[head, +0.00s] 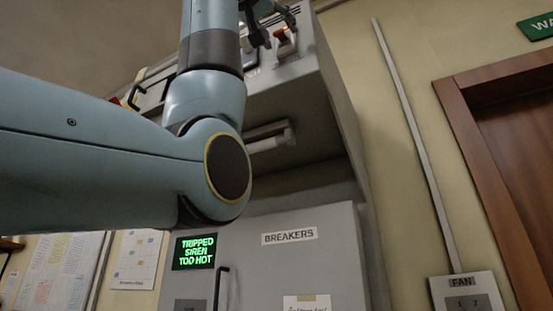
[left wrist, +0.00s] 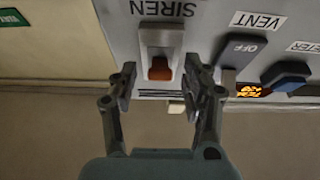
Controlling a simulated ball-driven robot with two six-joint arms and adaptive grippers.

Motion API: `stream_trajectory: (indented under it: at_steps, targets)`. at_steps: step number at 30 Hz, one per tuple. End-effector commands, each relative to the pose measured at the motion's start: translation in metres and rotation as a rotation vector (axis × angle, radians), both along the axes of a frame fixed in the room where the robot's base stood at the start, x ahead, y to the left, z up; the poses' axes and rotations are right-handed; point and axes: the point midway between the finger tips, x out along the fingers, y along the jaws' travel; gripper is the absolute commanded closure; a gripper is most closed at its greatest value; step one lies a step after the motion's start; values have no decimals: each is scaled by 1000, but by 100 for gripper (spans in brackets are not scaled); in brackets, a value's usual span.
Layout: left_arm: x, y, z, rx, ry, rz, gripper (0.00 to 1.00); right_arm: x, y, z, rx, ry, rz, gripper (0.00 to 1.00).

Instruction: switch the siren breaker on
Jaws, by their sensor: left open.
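The siren breaker (left wrist: 160,68) has an orange-red lever in a pale housing, under an upside-down SIREN label (left wrist: 165,8) in the left wrist view. In the head view the breaker (head: 285,47) is at the top of the grey console, partly behind my gripper. My left gripper (left wrist: 160,86) is open and empty, with one finger on each side of the lever; I cannot tell if either touches. It also shows in the head view (head: 270,28). My right gripper is not in view.
A VENT switch (left wrist: 240,50) marked OFF and a dark blue knob (left wrist: 286,76) sit beside the siren breaker. Below is a BREAKERS cabinet door (head: 310,265) with a dark handle (head: 222,288). A FAN box (head: 463,293) and a brown door frame (head: 470,130) are at right.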

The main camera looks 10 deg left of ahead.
Motion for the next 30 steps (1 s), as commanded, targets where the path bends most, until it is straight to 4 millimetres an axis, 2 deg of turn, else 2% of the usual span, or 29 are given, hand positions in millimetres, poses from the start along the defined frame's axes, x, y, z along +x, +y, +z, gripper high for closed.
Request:
stream_trajectory:
  at_steps: [8,19,30]
  targets:
    - [2,-1,0,0,0,0,52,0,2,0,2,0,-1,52]
    - [2,0,0,0,0,0,99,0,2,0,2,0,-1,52]
    - [1,0,5,15,48,1,100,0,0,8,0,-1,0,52]
